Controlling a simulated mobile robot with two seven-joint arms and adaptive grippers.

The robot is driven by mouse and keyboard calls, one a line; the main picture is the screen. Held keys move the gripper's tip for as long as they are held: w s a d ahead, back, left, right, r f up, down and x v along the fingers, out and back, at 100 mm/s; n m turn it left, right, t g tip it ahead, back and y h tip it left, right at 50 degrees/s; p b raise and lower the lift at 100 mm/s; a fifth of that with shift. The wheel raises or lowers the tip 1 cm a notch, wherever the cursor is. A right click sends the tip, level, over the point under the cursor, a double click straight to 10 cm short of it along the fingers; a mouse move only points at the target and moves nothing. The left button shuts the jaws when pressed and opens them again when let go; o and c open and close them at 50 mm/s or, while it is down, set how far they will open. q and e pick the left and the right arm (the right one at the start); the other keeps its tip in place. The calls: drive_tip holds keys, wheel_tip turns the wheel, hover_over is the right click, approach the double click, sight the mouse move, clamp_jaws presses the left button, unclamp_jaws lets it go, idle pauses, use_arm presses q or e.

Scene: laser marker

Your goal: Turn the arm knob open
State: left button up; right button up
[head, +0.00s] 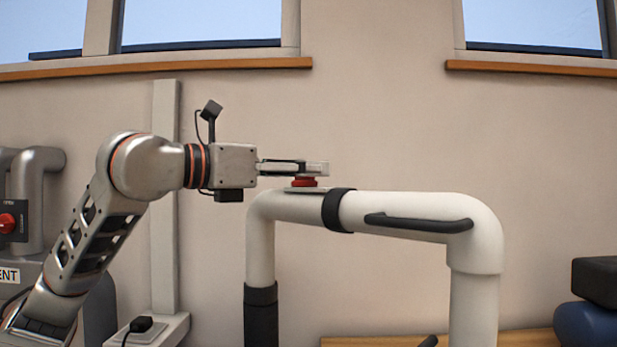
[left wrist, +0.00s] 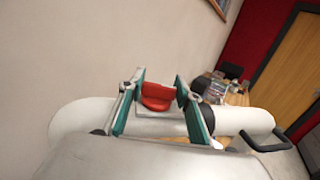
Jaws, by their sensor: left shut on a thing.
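The red arm knob (head: 304,182) sits on a flat plate on top of the white arm pipe (head: 400,207), near its left bend. My left gripper (head: 322,169) reaches in level from the left at the knob's top and is shut on it. In the left wrist view the red knob (left wrist: 157,95) shows between the two green-lined fingers, with the white pipe (left wrist: 75,118) beneath and around it. The fingers hide part of the knob in the head view. My right gripper is not in view.
A black handle (head: 418,223) is fixed along the pipe, right of a black band (head: 334,210). A grey machine with a red button (head: 7,222) stands at the left. Dark blue and black items (head: 590,300) lie at the lower right. Space above the pipe is clear.

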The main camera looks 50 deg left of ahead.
use_arm(q)
drive_tip(key=shift+w+f+n+y+b, duration=0.2)
drive_tip(key=shift+n+y+b, duration=0.4)
drive_tip(key=shift+y, duration=0.5)
drive_tip(key=shift+s+n+y, duration=0.15)
drive_tip(key=shift+n+y, duration=0.25)
drive_tip(key=shift+y, duration=0.1)
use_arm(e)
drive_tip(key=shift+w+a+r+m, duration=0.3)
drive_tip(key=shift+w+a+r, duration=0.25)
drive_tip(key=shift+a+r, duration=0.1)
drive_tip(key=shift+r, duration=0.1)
use_arm(q)
drive_tip(key=o, duration=1.1)
drive_tip(key=shift+r, duration=0.1)
drive_tip(key=shift+s, duration=0.15)
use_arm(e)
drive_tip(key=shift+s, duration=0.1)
use_arm(q)
drive_tip(key=shift+s+d, duration=0.25)
drive_tip(key=shift+s, duration=1.7)
drive_tip(key=shift+s+d, duration=0.3)
drive_tip(key=shift+s, duration=1.6)
drive_tip(key=shift+s+d, duration=0.25)
drive_tip(key=shift+s, duration=1.7)
